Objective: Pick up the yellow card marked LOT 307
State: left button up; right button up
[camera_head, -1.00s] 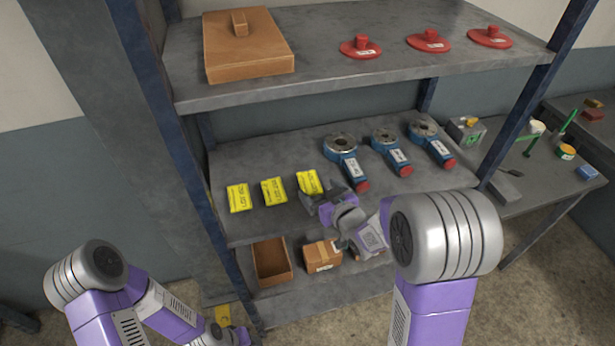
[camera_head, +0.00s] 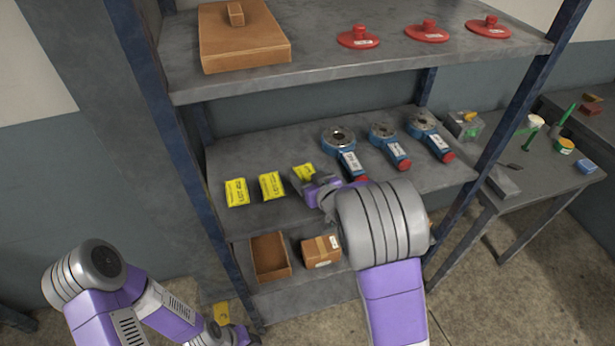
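Several yellow cards stand or lie in a row on the middle shelf: a left one (camera_head: 236,192), a middle one (camera_head: 271,186) and a right one (camera_head: 303,172). Their print is too small to read, so I cannot tell which is LOT 307. My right gripper (camera_head: 305,187) is at the right card and covers its lower part; I cannot see whether its fingers are apart or closed on the card. My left gripper (camera_head: 222,318) is low at the left, by a yellow piece near the floor, far from the cards; its fingers are unclear.
Blue grinder-like tools (camera_head: 345,155) stand right of the cards. Red lids (camera_head: 358,37) and a brown box (camera_head: 243,45) are on the upper shelf (camera_head: 340,75). An open carton (camera_head: 270,257) and a closed carton (camera_head: 320,251) sit below. A blue post (camera_head: 535,85) bounds the right.

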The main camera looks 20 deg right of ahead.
jog(key=c, duration=0.6)
